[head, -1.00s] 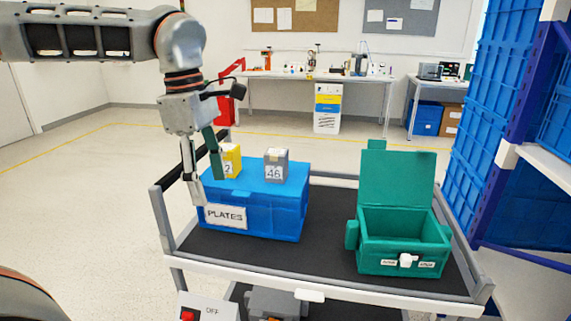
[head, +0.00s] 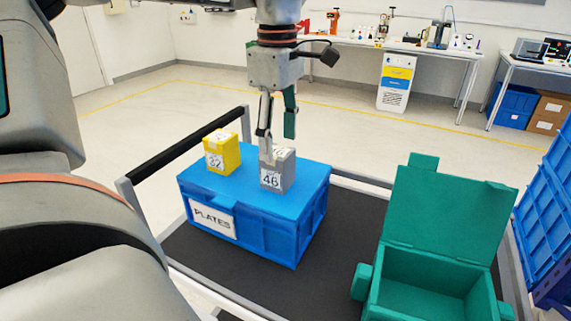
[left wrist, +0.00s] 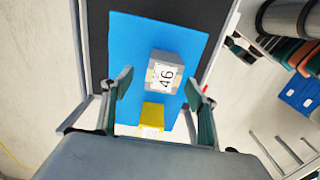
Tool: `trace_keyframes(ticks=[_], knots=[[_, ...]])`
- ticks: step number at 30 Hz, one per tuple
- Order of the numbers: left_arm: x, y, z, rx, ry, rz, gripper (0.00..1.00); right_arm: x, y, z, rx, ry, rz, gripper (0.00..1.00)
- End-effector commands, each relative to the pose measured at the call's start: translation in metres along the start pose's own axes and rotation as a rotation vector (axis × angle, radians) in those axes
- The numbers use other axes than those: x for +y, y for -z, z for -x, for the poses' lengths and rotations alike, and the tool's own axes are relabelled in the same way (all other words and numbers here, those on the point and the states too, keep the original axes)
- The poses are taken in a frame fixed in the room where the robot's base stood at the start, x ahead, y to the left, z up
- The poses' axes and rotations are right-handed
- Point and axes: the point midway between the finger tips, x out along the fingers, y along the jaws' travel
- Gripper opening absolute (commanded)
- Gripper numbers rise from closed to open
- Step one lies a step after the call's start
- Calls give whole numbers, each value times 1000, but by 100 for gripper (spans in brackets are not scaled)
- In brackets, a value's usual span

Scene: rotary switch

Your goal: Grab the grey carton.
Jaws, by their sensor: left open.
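The grey carton (head: 278,172), labelled 46, stands upright on the blue PLATES box (head: 300,215). In the left wrist view the grey carton (left wrist: 164,72) lies ahead, in line with the gap between the fingers. My left gripper (head: 277,143) is open and points down over the carton's top in the head view, with one finger in front of part of it. In the left wrist view the open left gripper (left wrist: 160,100) has a finger on each side, and no contact with the carton shows. My right gripper is not in view.
A yellow carton (head: 222,152), labelled 32, stands on the same box, left of the grey one. An open green box (head: 425,270) stands on the dark cart top to the right. A black cart rail (head: 185,145) runs along the left.

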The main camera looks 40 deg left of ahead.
Motion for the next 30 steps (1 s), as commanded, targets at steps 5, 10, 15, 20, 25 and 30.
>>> trace_keyframes(ticks=[5,10,15,20,25,30], knots=[[-2,0,-20,-2,3,-2,58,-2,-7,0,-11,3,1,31],[-6,0,-45,-3,7,-1,58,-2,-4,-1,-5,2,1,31],[-6,0,-61,-2,4,-1,58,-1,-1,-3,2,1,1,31],[-5,0,-63,-2,1,0,58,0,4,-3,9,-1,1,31],[-5,0,-63,-1,1,1,43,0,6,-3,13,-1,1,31],[-5,0,-63,-1,2,1,14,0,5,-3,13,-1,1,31]])
